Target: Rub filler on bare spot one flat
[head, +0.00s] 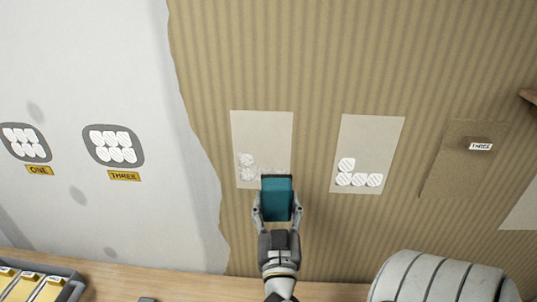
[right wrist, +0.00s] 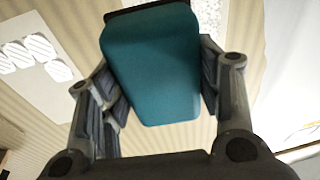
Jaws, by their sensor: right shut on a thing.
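My right gripper (head: 277,208) is shut on a teal block (head: 277,190) with a dark far edge. The block lies over the lower right part of a pale rectangle (head: 265,135) on the striped wall; I cannot tell if it touches. Faint, rough whitish blobs (head: 246,166) show left of the block. The block also fills the middle of the right wrist view (right wrist: 152,65). Far left, on the grey wall, a dark patch with several white filler blobs (head: 27,142) stands above a yellow label reading ONE (head: 39,170). My left gripper is not in view.
A similar filled patch (head: 113,145) has a label THREE. A second pale rectangle (head: 377,130) bears several white striped blobs. A brown sheet (head: 455,170) carries a THREE tag. Below are a wooden ledge (head: 180,281), a tray of yellow-labelled things (head: 68,290) and grey rolls (head: 440,280).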

